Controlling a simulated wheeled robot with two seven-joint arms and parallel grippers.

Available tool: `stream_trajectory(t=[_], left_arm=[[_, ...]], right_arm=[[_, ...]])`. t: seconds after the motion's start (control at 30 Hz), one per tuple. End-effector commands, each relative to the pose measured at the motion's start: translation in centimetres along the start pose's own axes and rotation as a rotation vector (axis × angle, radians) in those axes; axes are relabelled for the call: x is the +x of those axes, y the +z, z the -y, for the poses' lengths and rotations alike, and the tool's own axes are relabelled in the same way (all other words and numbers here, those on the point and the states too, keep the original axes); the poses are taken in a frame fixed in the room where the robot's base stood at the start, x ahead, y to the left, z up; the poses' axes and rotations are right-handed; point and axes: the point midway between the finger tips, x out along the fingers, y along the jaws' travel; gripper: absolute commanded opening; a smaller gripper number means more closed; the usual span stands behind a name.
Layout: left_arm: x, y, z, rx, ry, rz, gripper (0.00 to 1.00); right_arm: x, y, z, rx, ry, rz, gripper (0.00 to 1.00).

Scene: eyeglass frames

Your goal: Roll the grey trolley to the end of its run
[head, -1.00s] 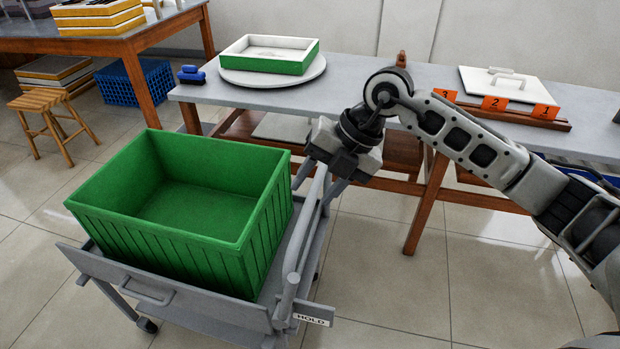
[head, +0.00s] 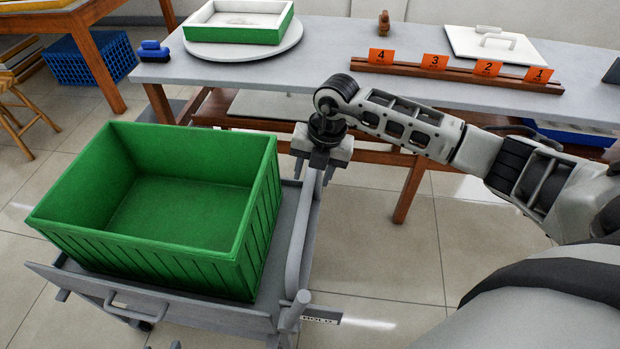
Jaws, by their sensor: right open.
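The grey trolley (head: 180,313) stands on the tiled floor at the lower left, with a green open crate (head: 165,255) on it. The crate looks empty. The trolley has a raised rail (head: 305,232) along its right side and a small lettered tag (head: 320,317) at its near right corner, too small to read. My right gripper (head: 313,175) is open and points down at the far end of that rail, with one finger on either side of it. I cannot tell whether the fingers touch the rail.
A long grey table (head: 340,70) stands behind the trolley. It bears a white turntable (head: 285,48) with a green-and-white tray, a blue brush (head: 150,50), numbered orange cards (head: 433,62) and a white lid (head: 470,45). Floor is clear right of the trolley.

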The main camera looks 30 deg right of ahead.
Motion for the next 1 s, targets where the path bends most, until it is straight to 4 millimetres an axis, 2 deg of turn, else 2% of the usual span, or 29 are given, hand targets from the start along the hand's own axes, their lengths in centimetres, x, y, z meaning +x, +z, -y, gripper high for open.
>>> stream_trajectory(t=[0.03,0.2,0.57,0.6,0.73,0.77,1.0], left_arm=[[0.0,-0.2,0.1,0.001,-0.001,-0.004,0.36],[0.1,-0.4,0.1,0.002,-0.002,-0.008,0.36],[0.2,-0.3,0.2,0.002,-0.003,-0.006,0.36],[0.2,-0.3,0.2,0.002,-0.004,-0.005,0.36],[0.2,-0.3,0.2,0.002,-0.004,-0.004,0.36],[0.1,-0.3,0.2,0.002,-0.004,-0.004,0.36],[0.1,0.0,0.2,0.002,-0.003,0.001,0.36]], right_arm=[[0.9,-0.1,0.0,0.000,-0.001,-0.002,0.44],[2.6,-0.1,0.0,-0.001,0.000,-0.001,0.44],[3.2,0.0,0.0,-0.001,0.000,0.000,0.44],[3.2,0.0,0.0,-0.001,0.000,0.000,0.39],[3.2,0.0,0.0,-0.001,0.001,0.000,0.03],[3.2,0.0,0.0,-0.001,0.001,0.000,0.00],[3.1,0.2,0.3,0.000,0.000,0.000,0.00]])
